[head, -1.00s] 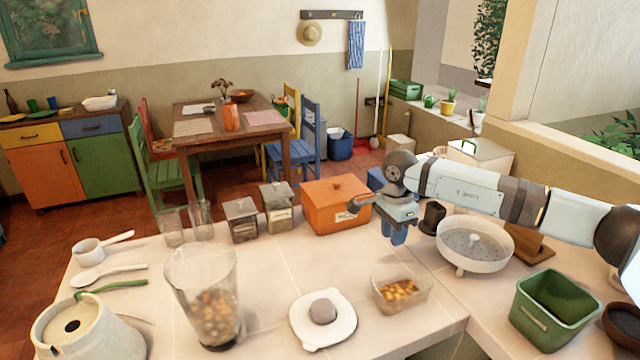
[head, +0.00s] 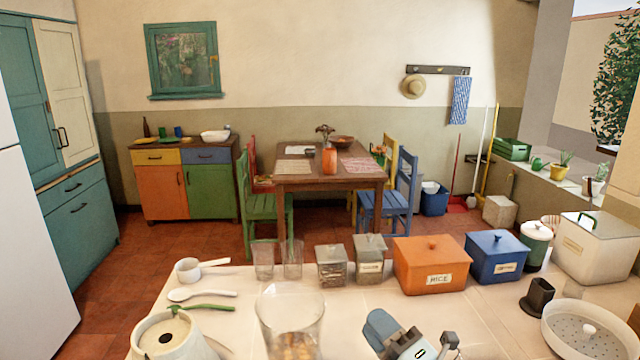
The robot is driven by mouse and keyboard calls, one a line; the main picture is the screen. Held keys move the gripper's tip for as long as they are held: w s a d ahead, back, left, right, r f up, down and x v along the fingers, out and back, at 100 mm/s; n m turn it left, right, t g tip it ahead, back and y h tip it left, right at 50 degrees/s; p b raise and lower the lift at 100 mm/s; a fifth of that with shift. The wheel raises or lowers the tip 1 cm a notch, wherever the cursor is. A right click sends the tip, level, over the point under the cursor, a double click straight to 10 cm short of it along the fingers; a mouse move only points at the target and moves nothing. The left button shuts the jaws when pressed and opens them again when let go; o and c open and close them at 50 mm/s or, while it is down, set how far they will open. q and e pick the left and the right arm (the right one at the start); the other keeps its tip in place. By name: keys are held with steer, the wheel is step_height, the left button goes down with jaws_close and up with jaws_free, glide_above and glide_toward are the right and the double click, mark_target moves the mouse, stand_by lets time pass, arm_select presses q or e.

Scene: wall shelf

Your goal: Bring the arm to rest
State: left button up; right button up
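My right gripper (head: 382,328) shows at the bottom edge, right of the glass blender jar (head: 290,318). Its blue-grey finger part and white-grey body stand over the pale tiled counter (head: 340,296). Nothing shows held in it, but the gap between its fingertips cannot be made out. Most of the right arm is below the picture. My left gripper and arm are not in view.
An orange rice box (head: 432,262), a blue box (head: 496,257) and glass jars (head: 332,265) line the counter's far edge. A white strainer bowl (head: 582,335) and dark cup (head: 537,297) are at right.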

steer(key=s+d+f+m+g+h, duration=0.5)
steer(key=s+d+f+m+h, duration=0.65)
steer(key=m, duration=0.75)
steer(key=s+d+f+m+g, duration=0.3)
steer(key=s+f+g, duration=0.15)
steer(key=s, duration=0.35)
steer(key=s+d+f+m+g, duration=0.25)
steer(key=s+f+g, duration=0.2)
steer(key=s, duration=0.45)
steer(key=w+a+f+t+y+p, duration=0.2)
steer(key=w+a+f+t+p, duration=0.2)
steer(key=p, duration=0.5)
steer(key=w+a+n+t, duration=0.1)
steer(key=w+a+t, duration=0.1)
steer(key=t, duration=0.1)
steer(key=shift+w+a+t, duration=0.3)
steer(key=shift+w+a, duration=0.05)
steer(key=shift+a, duration=0.05)
